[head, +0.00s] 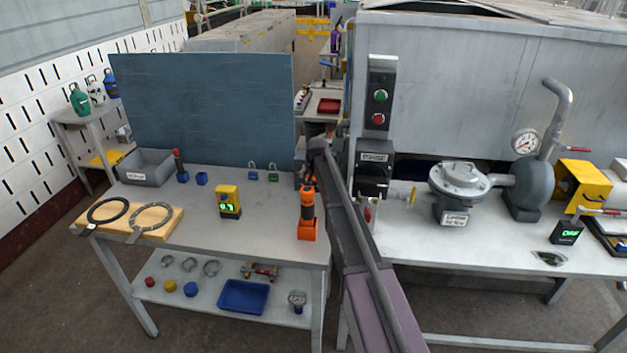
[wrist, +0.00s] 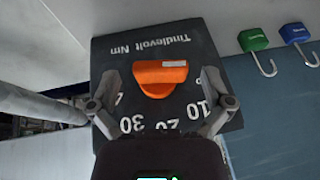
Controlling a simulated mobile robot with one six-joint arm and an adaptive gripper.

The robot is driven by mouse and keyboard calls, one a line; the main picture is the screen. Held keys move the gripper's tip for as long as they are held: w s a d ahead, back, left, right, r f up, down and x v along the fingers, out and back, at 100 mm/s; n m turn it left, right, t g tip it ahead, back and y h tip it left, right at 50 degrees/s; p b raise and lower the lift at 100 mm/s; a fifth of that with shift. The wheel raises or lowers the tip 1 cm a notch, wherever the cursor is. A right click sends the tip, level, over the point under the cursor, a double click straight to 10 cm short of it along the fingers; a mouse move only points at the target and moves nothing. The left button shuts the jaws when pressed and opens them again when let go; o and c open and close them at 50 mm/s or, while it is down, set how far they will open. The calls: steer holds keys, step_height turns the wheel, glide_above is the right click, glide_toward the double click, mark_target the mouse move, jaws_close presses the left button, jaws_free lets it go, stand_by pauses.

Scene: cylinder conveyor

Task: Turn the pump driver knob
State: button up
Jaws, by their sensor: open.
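In the wrist view an orange knob (wrist: 160,78) sits on a dark square panel (wrist: 112,52) marked "Tindlevolt Nm", with a 10, 20, 30 scale; the lettering appears upside down. A pale mark shows on the knob's upper right edge. My gripper (wrist: 159,84) is open, one finger on each side of the knob, with a visible gap on both sides. Contact with the panel cannot be told. In the head view my arm hides the knob, and my gripper is mostly hidden at the back right of the left table.
An orange-and-black driver (head: 307,208) stands in an orange holder close to my arm. A yellow meter (head: 228,202) is further left. A pump (head: 459,180) stands on the right table.

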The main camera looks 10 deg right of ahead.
steer(key=c, duration=1.1)
steer(key=shift+o, duration=0.2)
steer(key=shift+s+y, duration=0.1)
steer(key=shift+y, duration=0.2)
steer(key=shift+d+f+y+b, duration=0.1)
steer(key=shift+d+y+b, duration=0.05)
steer(key=shift+y+b, duration=0.3)
steer(key=shift+m+t+y+b, duration=0.3)
steer(key=shift+t+y, duration=0.2)
steer(key=shift+y, duration=0.15)
